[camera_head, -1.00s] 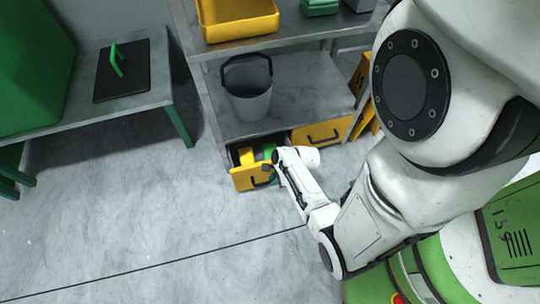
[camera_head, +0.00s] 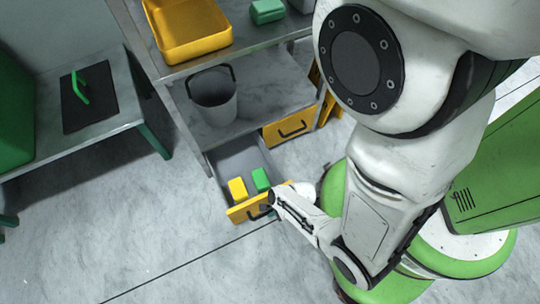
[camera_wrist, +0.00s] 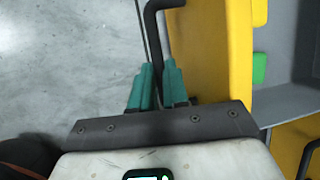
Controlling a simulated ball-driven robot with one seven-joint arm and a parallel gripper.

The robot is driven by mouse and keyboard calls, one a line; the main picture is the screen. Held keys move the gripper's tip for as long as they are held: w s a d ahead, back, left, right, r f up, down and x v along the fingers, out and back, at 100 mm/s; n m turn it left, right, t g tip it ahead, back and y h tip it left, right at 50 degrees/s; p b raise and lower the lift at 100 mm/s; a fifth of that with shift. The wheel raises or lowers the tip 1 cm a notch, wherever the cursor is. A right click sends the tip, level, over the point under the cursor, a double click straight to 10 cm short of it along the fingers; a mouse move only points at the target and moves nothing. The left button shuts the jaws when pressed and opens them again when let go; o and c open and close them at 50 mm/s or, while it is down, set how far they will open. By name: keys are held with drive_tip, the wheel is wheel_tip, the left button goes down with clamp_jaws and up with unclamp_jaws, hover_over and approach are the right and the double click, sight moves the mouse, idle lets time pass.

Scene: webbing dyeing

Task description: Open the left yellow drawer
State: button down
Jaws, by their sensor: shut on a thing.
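The left yellow drawer (camera_head: 254,207) stands pulled well out from under the shelf, at the middle of the head view. Its yellow front also shows in the wrist view (camera_wrist: 222,50). A yellow block (camera_head: 237,188) and a green block (camera_head: 261,180) lie inside it near the front. Its dark handle (camera_wrist: 154,40) runs between the teal fingers of my gripper (camera_wrist: 158,80) in the wrist view. My gripper is shut on the handle. In the head view my wrist partly hides the handle and the drawer's right end.
The right yellow drawer (camera_head: 288,129) is shut. A grey bucket (camera_head: 214,105) stands on the shelf above, and a yellow tray (camera_head: 188,38) on the upper surface. A table with a black board (camera_head: 88,101) stands at left. The floor in front is clear.

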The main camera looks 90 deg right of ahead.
drive_tip(key=shift+a, duration=0.1)
drive_tip(key=c, duration=1.1)
unclamp_jaws()
drive_tip(key=p+v, duration=0.5)
drive_tip(key=v, duration=0.5)
drive_tip(key=shift+s+r, duration=0.15)
drive_tip(key=shift+r, duration=0.2)
